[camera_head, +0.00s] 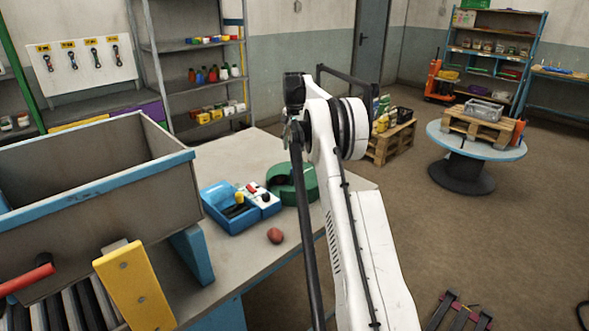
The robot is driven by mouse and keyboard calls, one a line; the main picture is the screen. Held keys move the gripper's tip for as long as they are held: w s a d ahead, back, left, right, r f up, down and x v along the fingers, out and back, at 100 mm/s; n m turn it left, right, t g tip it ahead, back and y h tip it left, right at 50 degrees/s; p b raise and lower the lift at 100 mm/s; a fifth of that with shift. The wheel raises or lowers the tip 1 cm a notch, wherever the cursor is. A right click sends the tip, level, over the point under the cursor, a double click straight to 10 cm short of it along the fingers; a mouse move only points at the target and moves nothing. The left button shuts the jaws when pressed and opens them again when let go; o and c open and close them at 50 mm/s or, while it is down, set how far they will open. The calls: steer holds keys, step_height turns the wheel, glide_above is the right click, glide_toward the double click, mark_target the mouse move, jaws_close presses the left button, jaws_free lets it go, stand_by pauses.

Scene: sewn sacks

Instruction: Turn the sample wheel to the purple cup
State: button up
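A round green object (305,187), possibly the sample wheel, stands on the grey table. It is partly hidden behind my arm, and I cannot make out any cups on it. No purple cup can be made out. My white arm reaches up through the middle of the view. The dark part at its far end appears to be my gripper (292,128), above the table in this view. Its fingers are too small and dark to read, and nothing can be seen held in it.
A blue tray (232,221) with a yellow-topped item and a blue-white box (262,201) are beside the green object. A reddish-brown lump (275,236) lies in front. A large grey bin (75,215) fills the left. The table's right edge passes under my arm.

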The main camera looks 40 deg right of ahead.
mark_target(295, 168)
step_height(295, 168, down, 11)
steer(key=shift+p, duration=0.75)
jaws_close()
